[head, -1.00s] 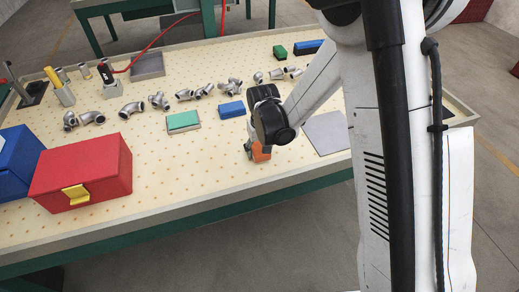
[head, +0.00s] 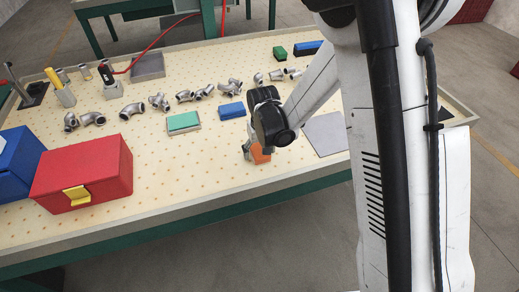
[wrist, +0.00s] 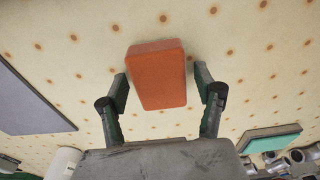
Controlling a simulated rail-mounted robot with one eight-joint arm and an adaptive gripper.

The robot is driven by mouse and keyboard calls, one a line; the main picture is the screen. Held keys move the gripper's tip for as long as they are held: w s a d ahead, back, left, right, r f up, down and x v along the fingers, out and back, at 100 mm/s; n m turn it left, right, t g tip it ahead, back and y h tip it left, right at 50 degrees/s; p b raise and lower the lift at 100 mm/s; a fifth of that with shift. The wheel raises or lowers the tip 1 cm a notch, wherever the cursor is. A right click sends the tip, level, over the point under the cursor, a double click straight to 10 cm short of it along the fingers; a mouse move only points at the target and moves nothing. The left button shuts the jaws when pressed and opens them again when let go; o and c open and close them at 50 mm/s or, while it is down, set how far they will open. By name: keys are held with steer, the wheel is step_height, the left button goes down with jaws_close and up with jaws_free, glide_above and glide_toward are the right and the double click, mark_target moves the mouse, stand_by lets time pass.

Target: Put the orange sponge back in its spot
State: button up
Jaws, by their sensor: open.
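The orange sponge (wrist: 157,75) lies on the dotted tabletop, between the two open fingers of my gripper (wrist: 161,88) in the wrist view, with a gap on each side. In the head view the sponge (head: 260,155) shows only in part behind my gripper (head: 254,155), near the front of the table. A teal-green sponge sits on a tray (head: 184,123) to the left, and a blue block (head: 232,110) lies behind. A flat grey plate (head: 326,134) lies to the right; it also shows in the wrist view (wrist: 30,100).
A red box with a yellow latch (head: 84,172) and a blue box (head: 16,165) stand at the left front. Several metal pipe fittings (head: 160,101) run across the middle. The front strip of table between the red box and my gripper is clear.

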step_height(320, 180, up, 14)
steer(key=s, duration=0.1)
steer(key=s+d+r+m+t, duration=0.2)
steer(key=s+d+r+t, duration=0.1)
steer(key=s+d+r, duration=0.8)
steer(key=s+d+r+t, duration=0.1)
steer(key=s+d+r, duration=0.1)
steer(key=s, duration=0.4)
steer(key=s+d+r+m+t, duration=0.1)
steer(key=s+d, duration=0.3)
steer(key=s, duration=0.2)
steer(key=shift+d+r+t, duration=0.3)
steer(key=shift+r+t, duration=0.05)
steer(key=shift+t, duration=0.05)
steer(key=shift+s, duration=0.1)
steer(key=shift+c, duration=0.5)
